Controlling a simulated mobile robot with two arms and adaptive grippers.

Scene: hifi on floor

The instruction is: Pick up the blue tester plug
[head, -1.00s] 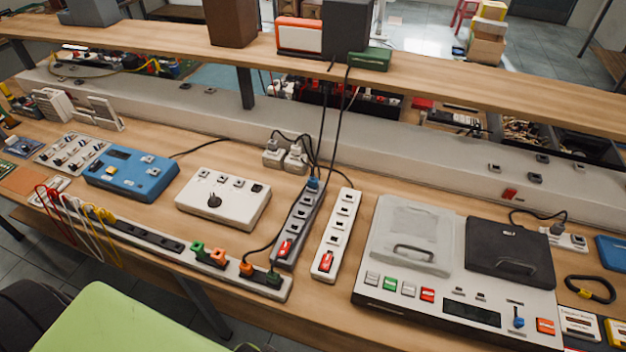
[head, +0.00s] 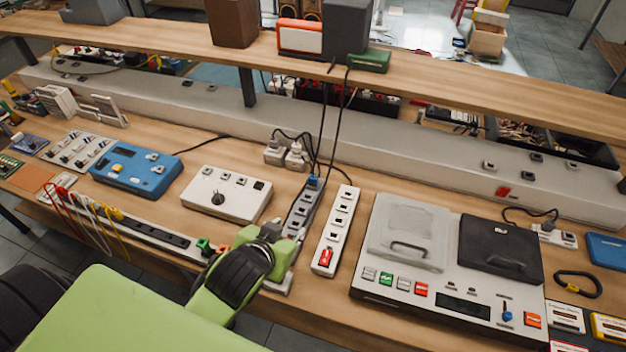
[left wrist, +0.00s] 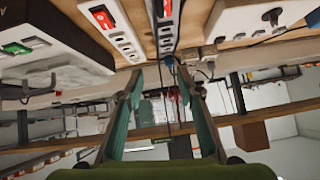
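The blue tester plug (head: 314,182) sits at the far end of the dark grey power strip (head: 303,208), with a dark cable rising from it. In the left wrist view the small blue plug (left wrist: 169,61) shows just beyond and between the fingertips. My left gripper (head: 273,233) is over the near part of the grey strip, short of the plug, and hides that part. The left wrist view shows the gripper (left wrist: 161,76) open, its two teal fingers apart with nothing held. My right gripper is not in view.
A white power strip (head: 336,230) lies just right of the grey one. A white box (head: 226,195) with sockets stands to the left, and a large tester (head: 440,305) to the right. Hanging cables and the raised shelf (head: 420,88) are beyond the plug.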

